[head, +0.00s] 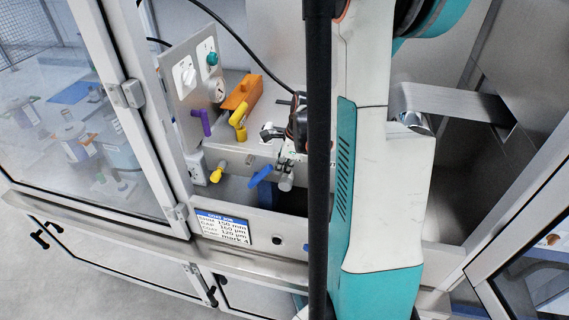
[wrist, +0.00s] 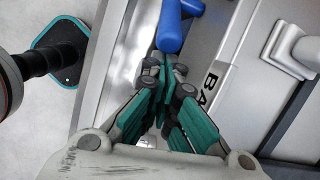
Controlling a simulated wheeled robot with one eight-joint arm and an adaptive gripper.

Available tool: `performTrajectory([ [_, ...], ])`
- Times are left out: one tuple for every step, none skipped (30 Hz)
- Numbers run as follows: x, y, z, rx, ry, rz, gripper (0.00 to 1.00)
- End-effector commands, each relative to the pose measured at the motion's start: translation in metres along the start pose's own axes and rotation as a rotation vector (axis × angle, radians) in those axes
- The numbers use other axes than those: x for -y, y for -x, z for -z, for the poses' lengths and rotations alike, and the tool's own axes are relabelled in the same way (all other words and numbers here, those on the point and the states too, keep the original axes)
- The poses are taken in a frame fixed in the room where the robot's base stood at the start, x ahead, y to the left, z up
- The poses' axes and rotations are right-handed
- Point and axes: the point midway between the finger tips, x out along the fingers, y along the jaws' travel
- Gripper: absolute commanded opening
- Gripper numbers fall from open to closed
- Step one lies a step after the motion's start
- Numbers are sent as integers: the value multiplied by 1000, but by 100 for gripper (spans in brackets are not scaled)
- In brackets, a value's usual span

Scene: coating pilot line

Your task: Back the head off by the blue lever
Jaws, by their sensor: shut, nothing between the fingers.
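The blue lever (head: 260,176) sticks out low on the front of the coating machine, left of my arm in the head view. In the wrist view, the blue lever (wrist: 170,30) runs down from the top edge, its rounded end just beyond my fingertips. My gripper (wrist: 165,66) is shut and empty, its green-and-grey fingers together. I cannot tell whether the fingertips touch the lever's end. A label with the letters "BA" (wrist: 208,88) lies right of the fingers, partly hidden. My arm covers part of the machine in the head view.
A yellow knob (head: 218,172), a yellow handle (head: 238,118), a purple lever (head: 201,122) and an orange block (head: 243,92) are left of the blue lever. A job card (head: 223,228) is on the front ledge. Glass doors (head: 100,110) stand at the left.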

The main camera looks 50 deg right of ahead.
Motion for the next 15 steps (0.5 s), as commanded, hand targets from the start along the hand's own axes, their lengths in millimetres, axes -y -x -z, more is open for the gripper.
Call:
performTrajectory([
  [0,-1,0,0,0,0,0],
  [0,-1,0,0,0,0,0],
  [0,-1,0,0,0,0,0],
  [0,-1,0,0,0,0,0],
  [0,-1,0,0,0,0,0],
  [0,-1,0,0,0,0,0],
  [0,-1,0,0,0,0,0],
  [0,-1,0,0,0,0,0],
  [0,-1,0,0,0,0,0],
  [0,-1,0,-1,0,0,0],
  [0,-1,0,-2,1,0,0],
  [0,0,-1,-4,1,-1,0],
  [0,0,-2,-7,2,-1,0],
  [0,0,-2,-11,3,-2,0],
  [0,1,-3,-19,4,-4,0],
])
